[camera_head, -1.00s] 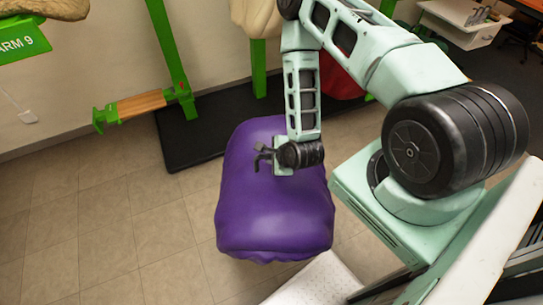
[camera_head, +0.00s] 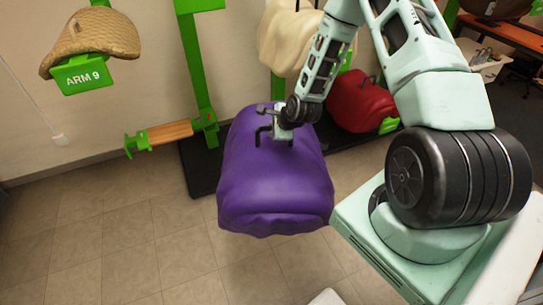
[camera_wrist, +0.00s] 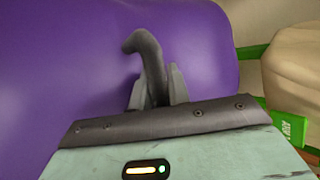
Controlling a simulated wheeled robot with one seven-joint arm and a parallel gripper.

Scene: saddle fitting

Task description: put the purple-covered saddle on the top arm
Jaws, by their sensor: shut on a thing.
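The purple-covered saddle (camera_head: 275,190) hangs in the middle of the head view, above the tiled floor. My gripper (camera_head: 274,128) is shut on a dark hooked handle on its top. The wrist view shows the handle (camera_wrist: 150,55) between the two grey fingers (camera_wrist: 153,92), with the purple cover behind it. A green post (camera_head: 197,70) stands at the back left. It carries a bare lower arm with a wooden top (camera_head: 168,133). A green piece (camera_head: 199,5) near its upper end is cut by the picture's edge, so I cannot tell the top arm's full shape.
A tan woven saddle (camera_head: 98,35) sits on the arm marked ARM 9 (camera_head: 85,77) at left. A cream saddle (camera_head: 290,40) and a red saddle (camera_head: 360,103) are behind my arm. A black mat (camera_head: 200,172) lies under the rack. The floor at left is clear.

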